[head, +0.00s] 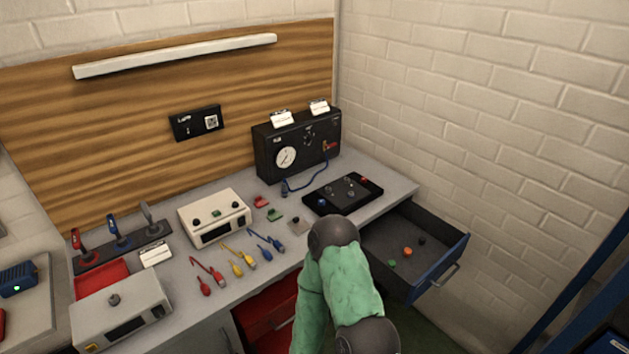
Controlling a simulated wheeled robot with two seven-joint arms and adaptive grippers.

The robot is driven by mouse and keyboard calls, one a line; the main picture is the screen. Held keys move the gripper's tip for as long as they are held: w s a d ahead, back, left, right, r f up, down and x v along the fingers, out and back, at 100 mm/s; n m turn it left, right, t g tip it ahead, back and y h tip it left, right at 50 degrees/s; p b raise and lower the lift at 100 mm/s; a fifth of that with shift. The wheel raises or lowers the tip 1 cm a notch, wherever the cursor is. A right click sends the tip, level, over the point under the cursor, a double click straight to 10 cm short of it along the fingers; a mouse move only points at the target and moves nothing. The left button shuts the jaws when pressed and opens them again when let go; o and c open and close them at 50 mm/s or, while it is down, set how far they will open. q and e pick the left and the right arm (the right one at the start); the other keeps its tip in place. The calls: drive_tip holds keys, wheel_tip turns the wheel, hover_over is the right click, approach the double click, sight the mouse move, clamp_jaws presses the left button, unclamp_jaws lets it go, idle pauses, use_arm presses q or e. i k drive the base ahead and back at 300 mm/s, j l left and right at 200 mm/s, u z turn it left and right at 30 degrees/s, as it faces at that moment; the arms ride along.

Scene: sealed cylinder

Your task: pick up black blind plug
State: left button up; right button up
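A dark grey drawer (445,254) stands open at the right end of the bench. Three small round pieces lie on its floor: a black one (422,240), likely the black blind plug, an orange one (407,251) and a green one (392,264). The black one lies farthest right and toward the back. One of my arms, green with dark joints, rises from the bottom of the head view left of the drawer. It hides part of the drawer's left side and the bench edge. Neither gripper's fingers show.
On the grey bench stand a black gauge case (265,140), a black panel (343,206), a white meter box (215,232) and several coloured leads (237,270). A red drawer (268,312) is below the bench. A brick wall (500,120) stands behind the open drawer.

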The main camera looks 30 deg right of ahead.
sight(422, 240)
drive_tip(key=z, duration=2.05)
